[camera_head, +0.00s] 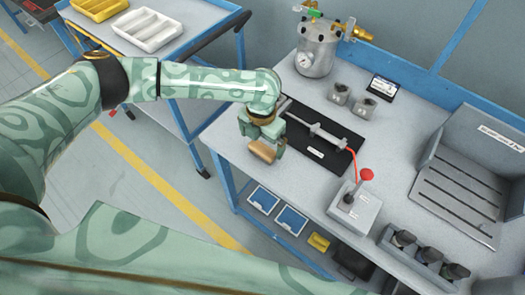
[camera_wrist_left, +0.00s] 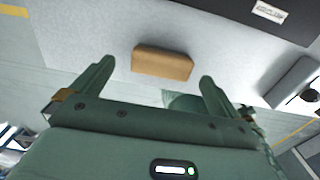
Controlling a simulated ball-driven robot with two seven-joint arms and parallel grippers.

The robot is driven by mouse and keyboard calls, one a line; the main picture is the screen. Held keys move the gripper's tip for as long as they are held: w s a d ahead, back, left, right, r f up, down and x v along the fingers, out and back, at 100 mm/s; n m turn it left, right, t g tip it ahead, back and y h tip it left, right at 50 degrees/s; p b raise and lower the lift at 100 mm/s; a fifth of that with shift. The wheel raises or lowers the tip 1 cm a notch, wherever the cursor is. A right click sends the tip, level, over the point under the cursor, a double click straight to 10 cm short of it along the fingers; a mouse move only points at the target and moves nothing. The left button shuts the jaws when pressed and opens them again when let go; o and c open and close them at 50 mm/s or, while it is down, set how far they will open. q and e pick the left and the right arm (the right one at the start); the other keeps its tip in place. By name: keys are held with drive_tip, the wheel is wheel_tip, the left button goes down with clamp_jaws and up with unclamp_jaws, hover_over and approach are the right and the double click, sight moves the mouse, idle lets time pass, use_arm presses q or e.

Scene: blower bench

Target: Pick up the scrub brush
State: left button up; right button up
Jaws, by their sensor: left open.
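The scrub brush, a tan wooden block (camera_head: 263,151), lies near the left edge of the grey bench top. My left gripper (camera_head: 264,134) is right at it in the head view and covers part of the bench around it. In the left wrist view the brush (camera_wrist_left: 162,64) shows ahead of and between the two spread fingertips of my left gripper (camera_wrist_left: 156,74). The jaws are open and empty. Any bristles are hidden. My right gripper is not in view.
A black mat (camera_head: 332,160) with a metal rod tool lies just right of the gripper. Behind stands a metal pressure pot (camera_head: 316,50). A grey box with a red knob (camera_head: 354,210) stands at the front. A cart with a white tray (camera_head: 150,30) is at back left.

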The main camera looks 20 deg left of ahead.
sight(262, 148)
use_arm(q)
wheel_tip(262, 148, down, 4)
drive_tip(key=shift+s+d+f+b, duration=0.1)
drive_tip(key=shift+b, duration=0.5)
drive_tip(key=c, duration=1)
drive_tip(key=shift+c, duration=0.2)
drive_tip(key=shift+r, duration=0.2)
drive_tip(key=shift+r, duration=0.2)
drive_tip(key=r, duration=0.1)
drive_tip(key=r+p, duration=0.2)
drive_tip(key=r, duration=0.1)
drive_tip(key=shift+s+d, duration=0.25)
drive_tip(key=shift+s, duration=0.05)
drive_tip(key=s+d+r+p, duration=0.5)
drive_tip(key=s+r, duration=0.3)
drive_tip(key=s, duration=0.3)
drive_tip(key=shift+s+d+r, duration=0.25)
drive_tip(key=shift+s+d, duration=0.05)
drive_tip(key=shift+d, duration=0.4)
